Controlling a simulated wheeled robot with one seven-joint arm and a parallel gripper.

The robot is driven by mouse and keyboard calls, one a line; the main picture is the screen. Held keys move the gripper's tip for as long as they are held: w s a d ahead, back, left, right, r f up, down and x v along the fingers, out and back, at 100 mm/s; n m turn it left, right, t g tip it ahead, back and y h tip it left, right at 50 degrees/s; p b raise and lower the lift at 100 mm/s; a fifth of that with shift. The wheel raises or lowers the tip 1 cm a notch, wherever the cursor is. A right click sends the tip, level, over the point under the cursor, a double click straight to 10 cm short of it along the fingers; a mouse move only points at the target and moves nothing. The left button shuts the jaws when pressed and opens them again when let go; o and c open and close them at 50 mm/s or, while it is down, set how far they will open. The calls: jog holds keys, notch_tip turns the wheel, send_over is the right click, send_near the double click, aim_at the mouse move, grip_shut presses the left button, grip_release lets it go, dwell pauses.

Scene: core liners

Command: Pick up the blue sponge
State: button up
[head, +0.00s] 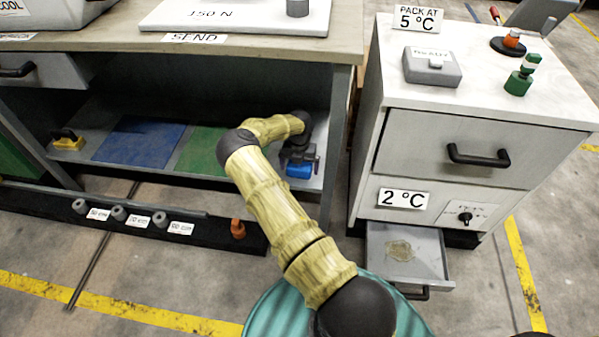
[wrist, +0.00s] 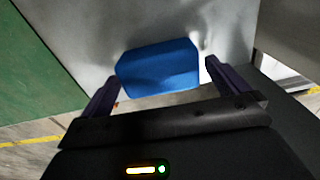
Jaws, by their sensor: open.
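The blue sponge (head: 299,170) lies on the lower shelf (head: 228,179) of the bench, near its right end. In the wrist view the sponge (wrist: 158,68) is a blue block with cut corners, lying between and just beyond my fingertips. My gripper (head: 300,160) reaches in under the bench top and is over the sponge in the head view, hiding part of it. In the wrist view my gripper (wrist: 160,78) is open, with one finger on each side of the sponge. Whether the fingers touch it I cannot tell.
A green mat (head: 200,150) and a blue mat (head: 138,141) lie left on the shelf, with a yellow block with a dark handle (head: 68,140). The bench leg (head: 338,135) stands close right. A cabinet (head: 470,130) with an open lower drawer (head: 432,262) is further right.

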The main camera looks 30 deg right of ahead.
aim_at(299, 166)
jog(key=shift+f, duration=0.75)
jog(key=shift+r, duration=0.1)
jog(key=c, duration=0.9)
jog(key=shift+r, duration=0.1)
notch_tip(299, 166, up, 10)
jog(key=p, duration=0.4)
